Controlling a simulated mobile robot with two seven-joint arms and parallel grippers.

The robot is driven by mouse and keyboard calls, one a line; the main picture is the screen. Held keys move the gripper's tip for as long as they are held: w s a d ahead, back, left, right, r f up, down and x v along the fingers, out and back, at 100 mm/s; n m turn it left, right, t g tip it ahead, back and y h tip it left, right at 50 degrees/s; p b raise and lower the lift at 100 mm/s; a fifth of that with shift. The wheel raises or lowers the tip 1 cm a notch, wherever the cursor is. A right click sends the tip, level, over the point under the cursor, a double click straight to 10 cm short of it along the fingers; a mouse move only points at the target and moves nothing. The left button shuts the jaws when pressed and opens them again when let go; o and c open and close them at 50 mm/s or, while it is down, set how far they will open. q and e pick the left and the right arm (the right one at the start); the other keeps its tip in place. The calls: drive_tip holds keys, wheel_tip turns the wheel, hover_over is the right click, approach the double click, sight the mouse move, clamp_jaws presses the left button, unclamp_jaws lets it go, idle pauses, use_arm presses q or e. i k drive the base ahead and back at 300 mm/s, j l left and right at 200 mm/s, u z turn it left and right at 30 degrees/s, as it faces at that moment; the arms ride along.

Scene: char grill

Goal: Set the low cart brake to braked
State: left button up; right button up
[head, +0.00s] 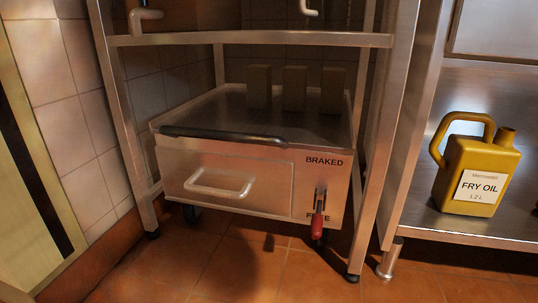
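The low metal cart (240,171) stands on the floor under a steel frame. Its brake lever (318,222) is on the right of the front face, with a red handle hanging down. The handle is at the FREE label, which it partly covers. The BRAKED label (324,161) is above it. Neither of my grippers shows in the head view.
The cart has a drawer handle (218,183) and a dark front bar (240,135). Steel frame legs stand close at both sides. A yellow fry oil jug (475,175) sits on the shelf at right. The floor in front is clear.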

sight(317, 224)
drive_tip(key=i+z, duration=0.25)
drive_tip(key=i, duration=0.25)
drive_tip(key=i+j+z, duration=0.25)
drive_tip(key=i, duration=0.2)
